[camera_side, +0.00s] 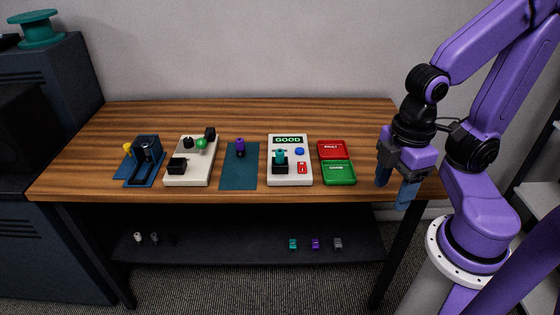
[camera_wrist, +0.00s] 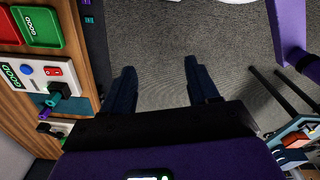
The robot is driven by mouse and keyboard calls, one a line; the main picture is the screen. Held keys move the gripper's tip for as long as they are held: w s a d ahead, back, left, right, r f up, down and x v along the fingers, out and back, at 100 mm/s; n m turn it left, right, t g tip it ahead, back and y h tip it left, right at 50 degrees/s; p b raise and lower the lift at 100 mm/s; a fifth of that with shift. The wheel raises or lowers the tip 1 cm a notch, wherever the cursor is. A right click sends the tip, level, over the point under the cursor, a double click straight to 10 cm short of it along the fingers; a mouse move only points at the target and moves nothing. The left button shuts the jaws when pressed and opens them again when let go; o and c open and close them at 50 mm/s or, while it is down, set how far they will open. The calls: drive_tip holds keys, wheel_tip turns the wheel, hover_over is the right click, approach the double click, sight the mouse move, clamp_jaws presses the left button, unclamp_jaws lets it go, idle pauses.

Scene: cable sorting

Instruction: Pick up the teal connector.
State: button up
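A teal connector (camera_side: 280,156) stands upright in a black socket on the white tester box, whose display reads GOOD. It also shows in the wrist view (camera_wrist: 52,100) at the left. A second, smaller teal piece (camera_side: 293,244) lies on the dark shelf under the table, and the wrist view shows a teal piece there too (camera_wrist: 90,20). My gripper (camera_side: 394,190) is at the table's right front corner, well to the right of the tester. In the wrist view its blue fingers (camera_wrist: 160,76) are apart with only floor between them.
A red and green tray pair (camera_side: 338,172) stands between the tester and my gripper. Left of the tester are a teal mat (camera_side: 239,175) with a purple connector (camera_side: 240,147), a white board (camera_side: 190,172) and a blue fixture (camera_side: 146,152). The rear tabletop is clear.

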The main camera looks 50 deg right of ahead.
drive_tip(key=w+a+r+m, duration=0.2)
drive_tip(key=w+a+m, duration=0.1)
drive_tip(key=w+m, duration=0.5)
wheel_tip(320, 180, up, 4)
drive_tip(key=f+m, duration=0.1)
drive_tip(key=m, duration=2.2)
hover_over(280, 151)
wheel_tip(280, 151, down, 17)
drive_tip(key=shift+r, duration=0.1)
clamp_jaws()
